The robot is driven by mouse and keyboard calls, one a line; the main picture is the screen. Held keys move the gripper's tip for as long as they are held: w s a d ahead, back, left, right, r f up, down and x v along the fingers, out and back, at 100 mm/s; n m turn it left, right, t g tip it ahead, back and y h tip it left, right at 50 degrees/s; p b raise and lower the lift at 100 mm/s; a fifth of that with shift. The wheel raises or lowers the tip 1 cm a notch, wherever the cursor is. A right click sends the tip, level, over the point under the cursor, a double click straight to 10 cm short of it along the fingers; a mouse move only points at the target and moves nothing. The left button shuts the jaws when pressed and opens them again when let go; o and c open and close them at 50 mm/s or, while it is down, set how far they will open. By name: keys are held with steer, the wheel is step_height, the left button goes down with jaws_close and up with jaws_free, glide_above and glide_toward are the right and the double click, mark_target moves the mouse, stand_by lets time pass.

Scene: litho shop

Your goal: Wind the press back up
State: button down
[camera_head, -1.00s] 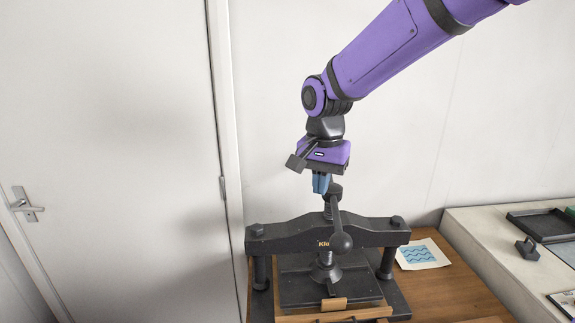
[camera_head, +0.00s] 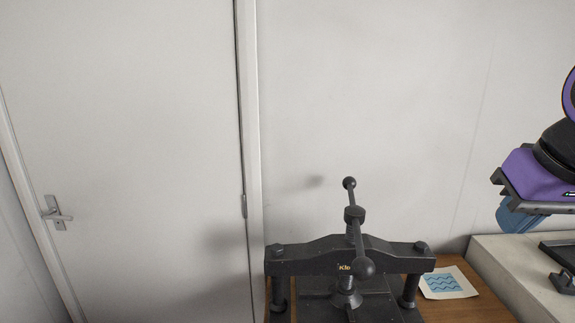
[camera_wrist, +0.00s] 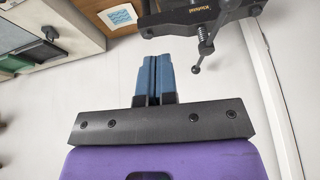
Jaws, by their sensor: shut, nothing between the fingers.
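The black press (camera_head: 300,262) stands on a wooden table, with its crossbeam, screw and handle bar in view. The handle bar (camera_head: 357,232) has a ball at each end; one ball is high at the back and the other low at the front. The press also shows upside down at the top of the wrist view (camera_wrist: 182,16). My gripper (camera_head: 515,216) is at the right edge of the head view, well right of the press and apart from it. Its blue fingers (camera_wrist: 153,72) are shut together with nothing between them. The press's lower front is cut off in the head view.
A print with blue waves (camera_head: 443,282) lies on the wooden table (camera_head: 470,300) right of the press. A pale counter (camera_head: 500,262) with dark items stands at the right. A closed white door (camera_head: 130,150) is at the left. The wall space above the press is clear.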

steer(key=s, duration=0.1)
steer(key=s+d, duration=0.1)
steer(key=shift+s+f+n, duration=0.2)
steer(key=shift+s+n, duration=0.1)
steer(key=shift+s, duration=0.1)
steer(key=c, duration=1.4)
jaws_free()
steer(key=o, duration=0.3)
steer(key=w+a, duration=0.1)
steer(key=w, duration=0.3)
steer(key=w+a+g+y, duration=0.1)
steer(key=w+a, duration=0.1)
steer(key=w, duration=0.2)
steer(key=w+a+g+y, duration=0.1)
steer(key=w, duration=0.3)
steer(key=shift+a+f, duration=0.15)
steer(key=shift+f, duration=0.2)
steer(key=shift+o, duration=0.2)
steer(key=m+g, duration=0.2)
glide_toward(361, 243)
steer(key=f, duration=0.3)
steer(key=a+f, duration=0.1)
steer(key=f, duration=0.5)
steer(key=shift+w+a, duration=0.3)
steer(key=shift+w, duration=0.1)
steer(key=shift+r, duration=0.1)
jaws_close()
